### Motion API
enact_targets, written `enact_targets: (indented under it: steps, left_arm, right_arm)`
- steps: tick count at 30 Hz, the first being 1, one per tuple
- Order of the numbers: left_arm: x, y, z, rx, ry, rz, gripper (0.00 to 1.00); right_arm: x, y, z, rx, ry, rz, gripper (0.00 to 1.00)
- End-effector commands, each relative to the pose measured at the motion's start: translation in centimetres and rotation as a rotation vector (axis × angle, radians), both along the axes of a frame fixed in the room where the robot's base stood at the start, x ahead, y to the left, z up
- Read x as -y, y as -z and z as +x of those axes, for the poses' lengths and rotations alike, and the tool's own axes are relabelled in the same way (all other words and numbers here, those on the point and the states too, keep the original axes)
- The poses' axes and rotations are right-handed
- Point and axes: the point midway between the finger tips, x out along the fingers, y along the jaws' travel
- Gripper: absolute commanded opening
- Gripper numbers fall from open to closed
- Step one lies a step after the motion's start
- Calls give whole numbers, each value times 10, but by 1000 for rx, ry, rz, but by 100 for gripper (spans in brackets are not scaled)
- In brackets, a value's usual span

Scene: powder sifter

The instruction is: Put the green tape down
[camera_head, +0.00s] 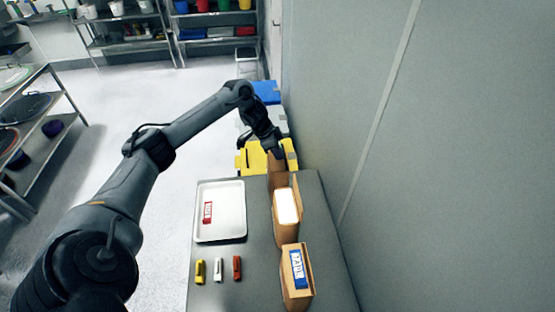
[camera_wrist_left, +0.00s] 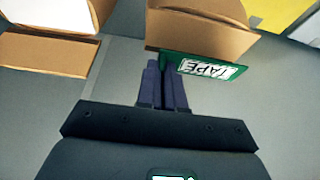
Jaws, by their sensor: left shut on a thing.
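The green tape (camera_wrist_left: 207,70), with a white label reading TAPE, shows in the left wrist view. My left gripper (camera_wrist_left: 168,66) is shut on its near edge. The tape is right up against the side of an open cardboard box (camera_wrist_left: 200,28); I cannot tell whether it touches the box or the table. In the head view my left gripper (camera_head: 277,150) reaches down at the table's far end, by the farthest cardboard box (camera_head: 278,168), and the green tape is hidden there. My right gripper is not in view.
The grey table (camera_head: 255,260) holds a white tray (camera_head: 220,228) with a red-labelled piece, several small coloured items (camera_head: 218,268), a box with white contents (camera_head: 287,207), and a box with a blue tape (camera_head: 298,269). A wall stands close on the right. Yellow bins (camera_head: 252,158) stand beyond the table.

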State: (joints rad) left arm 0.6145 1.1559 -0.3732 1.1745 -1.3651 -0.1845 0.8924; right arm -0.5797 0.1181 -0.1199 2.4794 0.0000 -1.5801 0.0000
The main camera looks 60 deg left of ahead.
Motion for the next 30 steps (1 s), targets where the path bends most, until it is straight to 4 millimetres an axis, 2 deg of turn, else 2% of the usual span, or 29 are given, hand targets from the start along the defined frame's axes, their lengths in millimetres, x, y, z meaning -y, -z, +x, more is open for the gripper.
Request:
enact_targets:
  steps: [9,21,22,27,30]
  left_arm:
    - [1,35,-1,-3,1,-1,0]
    - [1,40,0,-1,0,0,0]
    - [1,41,0,-1,0,0,8]
    - [1,40,0,-1,1,0,32]
    - [1,40,0,-1,1,0,32]
  right_arm:
    - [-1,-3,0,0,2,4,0]
    - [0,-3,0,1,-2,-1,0]
    - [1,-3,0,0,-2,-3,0]
    - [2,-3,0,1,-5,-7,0]
    - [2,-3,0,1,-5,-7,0]
